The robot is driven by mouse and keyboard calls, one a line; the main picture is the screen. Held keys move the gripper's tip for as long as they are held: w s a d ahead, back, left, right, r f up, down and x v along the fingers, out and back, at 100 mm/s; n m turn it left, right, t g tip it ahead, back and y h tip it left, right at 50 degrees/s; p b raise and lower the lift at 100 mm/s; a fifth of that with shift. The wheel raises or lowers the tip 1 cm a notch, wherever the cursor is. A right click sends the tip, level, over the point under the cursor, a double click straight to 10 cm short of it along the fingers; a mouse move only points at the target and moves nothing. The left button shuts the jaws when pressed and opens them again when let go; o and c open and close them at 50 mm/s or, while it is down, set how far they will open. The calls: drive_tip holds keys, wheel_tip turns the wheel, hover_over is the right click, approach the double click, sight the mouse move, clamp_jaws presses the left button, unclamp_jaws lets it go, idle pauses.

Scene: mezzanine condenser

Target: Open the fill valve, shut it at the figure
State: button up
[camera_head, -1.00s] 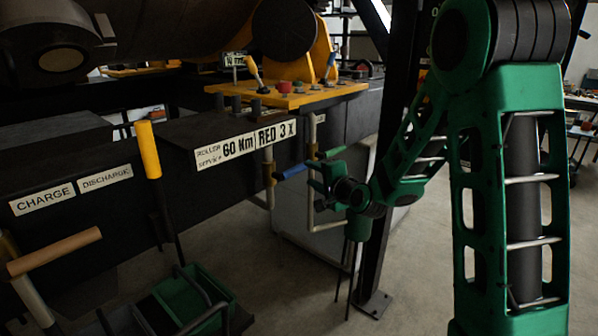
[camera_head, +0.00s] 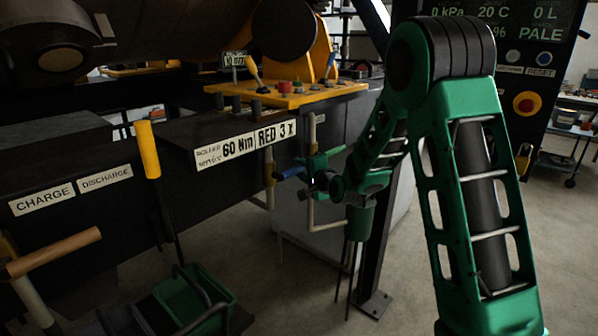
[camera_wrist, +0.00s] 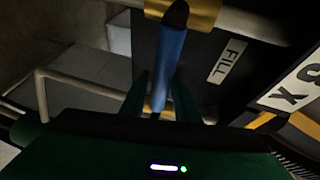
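In the wrist view the blue lever (camera_wrist: 170,55) runs down between my fingers, beside a white FILL label (camera_wrist: 228,62). My gripper (camera_head: 313,177) is at the lever's right end in the head view. In the wrist view my gripper (camera_wrist: 161,85) has its two green fingers apart, one on each side of the lever, and looks open. Whether a finger touches it I cannot tell. The display (camera_head: 497,22) reads 0 kPa, 20 C, 0 L and PALE.
A green lever (camera_head: 331,153) sits just above my gripper. A dark post (camera_head: 372,260) stands right behind my forearm. The yellow shelf (camera_head: 320,94) with knobs is above. Floor at front right is open.

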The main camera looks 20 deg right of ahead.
clamp_jaws()
drive_tip(key=shift+f, duration=0.1)
drive_tip(key=s+a+f+m+g+y, duration=0.4)
drive_tip(key=a+f+m+g+y, duration=0.2)
drive_tip(key=f+m, duration=0.3)
drive_tip(key=shift+s+a+m, duration=0.2)
drive_tip(key=shift+s+m, duration=0.1)
drive_tip(key=shift+m, duration=0.9)
idle(0.3)
drive_tip(key=shift+o, duration=2.2)
unclamp_jaws()
drive_tip(key=shift+a, duration=0.15)
